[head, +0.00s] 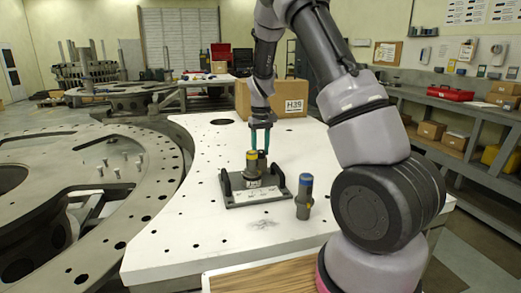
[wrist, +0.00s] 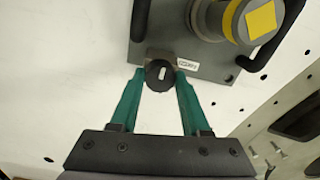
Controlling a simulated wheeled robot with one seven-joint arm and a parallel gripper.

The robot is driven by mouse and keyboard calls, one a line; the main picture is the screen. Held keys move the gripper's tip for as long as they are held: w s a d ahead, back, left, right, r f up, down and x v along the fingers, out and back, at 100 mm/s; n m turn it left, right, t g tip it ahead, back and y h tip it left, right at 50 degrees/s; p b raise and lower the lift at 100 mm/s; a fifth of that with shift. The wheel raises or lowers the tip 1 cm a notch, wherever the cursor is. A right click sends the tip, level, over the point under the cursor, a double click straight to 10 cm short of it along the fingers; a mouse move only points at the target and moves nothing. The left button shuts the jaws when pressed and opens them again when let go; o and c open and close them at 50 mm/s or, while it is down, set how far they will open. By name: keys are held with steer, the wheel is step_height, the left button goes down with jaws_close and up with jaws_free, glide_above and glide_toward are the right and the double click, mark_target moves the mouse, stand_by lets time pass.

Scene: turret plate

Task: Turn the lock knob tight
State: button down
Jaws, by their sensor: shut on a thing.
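The lock knob (wrist: 160,76) is a round black knob with a pale mark on its top, at the edge of a dark grey plate fixture (wrist: 210,62). In the wrist view my gripper (wrist: 161,78) has its two green fingers on either side of the knob, shut on it. In the head view my gripper (head: 261,136) reaches down behind the fixture (head: 270,197), and the knob is mostly hidden there. A yellow-topped cylinder (head: 253,168) stands upright in the fixture between two black handles; its yellow square mark shows in the wrist view (wrist: 261,19).
A blue-topped grey tool piece (head: 305,196) stands to the right of the fixture on the white plate (head: 185,235). A cardboard box (head: 290,100) marked H39 sits behind my gripper. The white plate has holes and is clear on the left.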

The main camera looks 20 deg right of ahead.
steer(key=m, duration=0.4)
steer(key=shift+m, duration=0.4)
steer(key=m, duration=0.4)
steer(key=shift+m, duration=0.3)
steer(key=m, duration=0.4)
steer(key=shift+m, duration=2.3)
steer(key=shift+c, duration=1.8)
jaws_free()
